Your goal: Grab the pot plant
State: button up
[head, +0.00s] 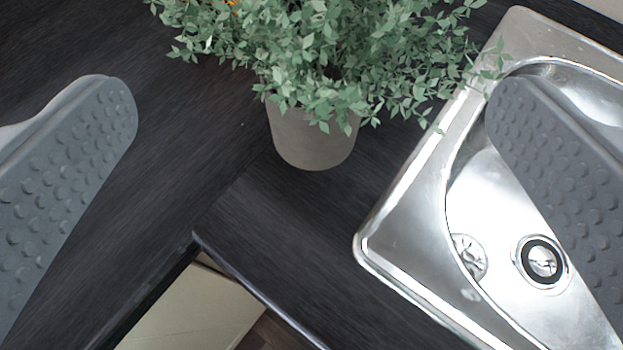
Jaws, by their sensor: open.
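The pot plant (310,140) stands upright on the dark worktop at the top middle of the head view. Its pot is plain grey-beige, and bushy green leaves (340,60) spread over the pot's top and hide its rim. The top of the foliage is cut off by the picture's edge. My gripper (315,110) is wide open, with one grey dimpled finger at the left and one at the right. The pot lies between the two fingers in the picture, with clear space to each side. Neither finger appears to touch the pot. The right finger covers part of the sink.
A steel sink (400,235) with a drain (541,261) is set in the worktop at the right, close to the pot. Some leaves overhang its rim. The dark worktop (190,130) is clear left of the pot. The worktop's front edge and a pale panel (200,310) show below.

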send_near(315, 91)
jog(key=s, duration=0.2)
jog(key=b+x, duration=0.1)
jog(key=x, duration=0.3)
jog(key=f+b+x, duration=0.1)
jog(key=x, duration=0.3)
jog(key=shift+a, duration=0.25)
jog(key=shift+d+b+x, duration=0.15)
jog(key=shift+b+x, duration=0.45)
jog(key=shift+x, duration=0.85)
jog(key=shift+d+b+x, duration=0.1)
jog(key=shift+b+x, duration=0.5)
jog(key=shift+x, duration=0.8)
jog(key=shift+r, duration=0.2)
jog(key=c, duration=1.5)
jog(key=shift+o, duration=0.2)
